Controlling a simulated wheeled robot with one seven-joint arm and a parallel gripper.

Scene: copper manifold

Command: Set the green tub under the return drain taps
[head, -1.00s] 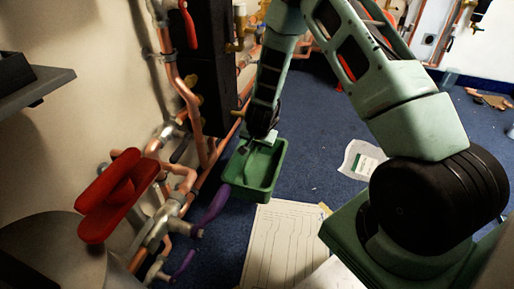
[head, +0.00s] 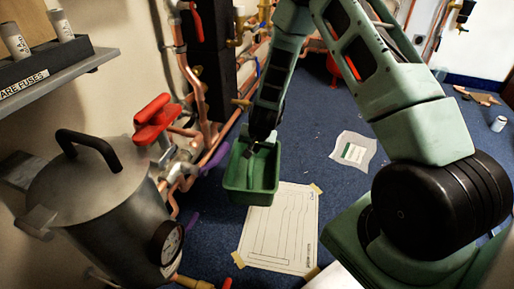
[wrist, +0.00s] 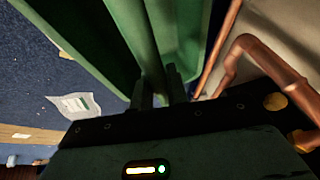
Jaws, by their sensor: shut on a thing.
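The green tub (head: 250,192) is a rectangular open tray, held above the blue floor right of the copper pipework in the head view. In the wrist view the gripper's fingers (wrist: 158,92) pinch the green tub (wrist: 185,25), which fills the upper middle. Taps with purple lever handles (head: 216,157) are on the pipework just left of the tub; the tub appears beside them. The tub looks empty and roughly level.
A grey metal vessel (head: 100,205) with a black handle and a gauge stands at left, below a shelf (head: 60,68). A red handle (head: 155,120) juts from the pipes. A taped paper sheet (head: 280,225) and another sheet (head: 354,152) lie on the floor. Blue floor (head: 315,110) is open beyond.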

